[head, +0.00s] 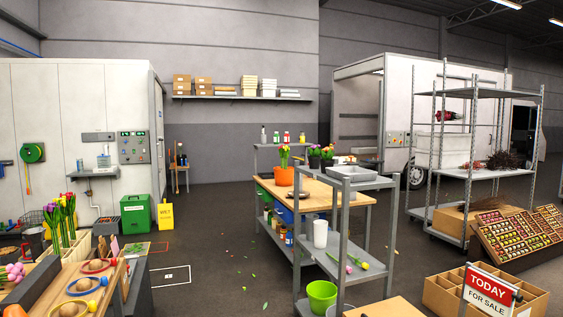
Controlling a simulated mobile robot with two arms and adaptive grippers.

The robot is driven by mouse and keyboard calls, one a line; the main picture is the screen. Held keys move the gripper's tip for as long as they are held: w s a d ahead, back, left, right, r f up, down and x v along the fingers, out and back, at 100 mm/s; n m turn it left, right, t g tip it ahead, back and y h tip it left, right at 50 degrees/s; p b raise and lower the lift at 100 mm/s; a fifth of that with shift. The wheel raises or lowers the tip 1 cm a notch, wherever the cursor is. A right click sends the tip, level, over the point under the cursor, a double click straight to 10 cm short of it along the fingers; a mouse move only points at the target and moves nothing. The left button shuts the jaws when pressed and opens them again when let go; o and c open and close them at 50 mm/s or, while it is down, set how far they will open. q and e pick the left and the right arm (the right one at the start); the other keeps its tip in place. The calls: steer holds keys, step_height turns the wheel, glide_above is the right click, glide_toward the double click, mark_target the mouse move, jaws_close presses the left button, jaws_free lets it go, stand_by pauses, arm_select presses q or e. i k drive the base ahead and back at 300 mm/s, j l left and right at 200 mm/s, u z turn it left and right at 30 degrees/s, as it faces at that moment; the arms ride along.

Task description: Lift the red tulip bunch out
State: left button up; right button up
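Tulip bunches with green stems (63,222) stand upright in a pale wooden holder (78,251) on the bench at the left. Their heads look purple, pink, yellow and reddish; at this size I cannot tell which one is the red bunch. A pink bunch (13,272) lies at the far left edge. Neither of my grippers shows in the head view.
A grey shelf trolley (362,184) stands before the wooden workbench (318,190). A green bin (136,214) and yellow sign (165,214) stand near the white cabin. A cardboard divider box (445,297) is at the lower right. Dark floor (215,240) is open between left bench and trolley.

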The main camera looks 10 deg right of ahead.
mark_target(280, 149)
steer(key=i+z, duration=0.1)
steer(key=i, duration=7.2)
steer(key=j, duration=0.1)
